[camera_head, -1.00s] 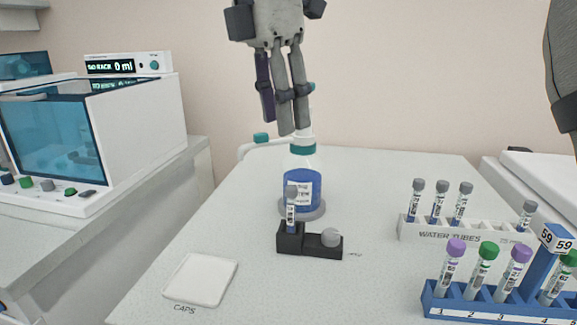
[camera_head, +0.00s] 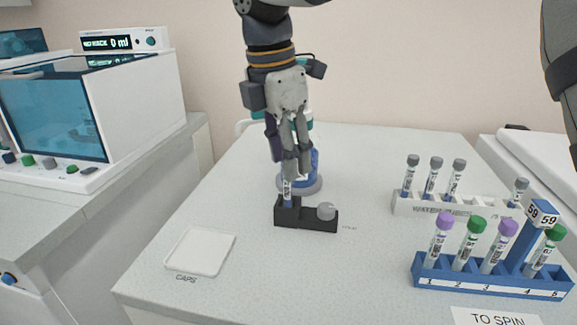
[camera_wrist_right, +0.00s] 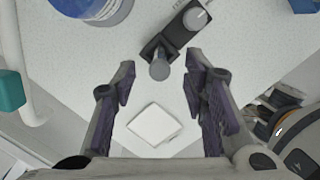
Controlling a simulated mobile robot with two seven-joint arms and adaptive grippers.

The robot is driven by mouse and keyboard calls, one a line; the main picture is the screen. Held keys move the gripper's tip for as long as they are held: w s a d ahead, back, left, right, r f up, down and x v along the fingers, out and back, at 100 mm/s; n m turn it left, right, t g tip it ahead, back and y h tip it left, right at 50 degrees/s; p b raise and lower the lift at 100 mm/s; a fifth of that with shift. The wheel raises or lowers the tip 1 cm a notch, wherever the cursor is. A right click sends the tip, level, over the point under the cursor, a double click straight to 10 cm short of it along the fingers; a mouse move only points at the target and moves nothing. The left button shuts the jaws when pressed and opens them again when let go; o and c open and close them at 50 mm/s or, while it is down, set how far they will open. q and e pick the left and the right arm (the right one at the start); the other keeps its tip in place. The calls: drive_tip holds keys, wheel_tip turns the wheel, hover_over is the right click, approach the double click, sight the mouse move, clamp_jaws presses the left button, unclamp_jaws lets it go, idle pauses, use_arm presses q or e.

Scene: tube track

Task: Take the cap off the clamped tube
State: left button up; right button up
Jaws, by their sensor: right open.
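The clamped tube (camera_head: 287,188) stands upright in the left end of the black clamp block (camera_head: 318,224), which has a grey knob (camera_head: 326,211). The black clamp (camera_wrist_right: 170,42) also shows there. My left gripper is not in view.
A white tray (camera_head: 214,233) marked CAPS lies front left. A white rack of grey-capped tubes (camera_head: 430,207) and a blue rack (camera_head: 480,279) of purple- and green-capped tubes stand at right.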

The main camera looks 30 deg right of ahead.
drive_tip(key=c, duration=0.8)
drive_tip(key=shift+o, duration=0.2)
drive_tip(key=shift+c, duration=0.2)
drive_tip(key=shift+o, duration=0.2)
drive_tip(key=shift+w+r, duration=0.1)
drive_tip(key=shift+r, duration=0.05)
wheel_tip(320, 180, up, 3)
drive_tip(key=shift+f, duration=0.15)
drive_tip(key=shift+c, duration=0.4)
drive_tip(key=s+d+r, duration=0.2)
drive_tip(key=s+r, duration=1.1)
drive_tip(key=s, duration=0.1)
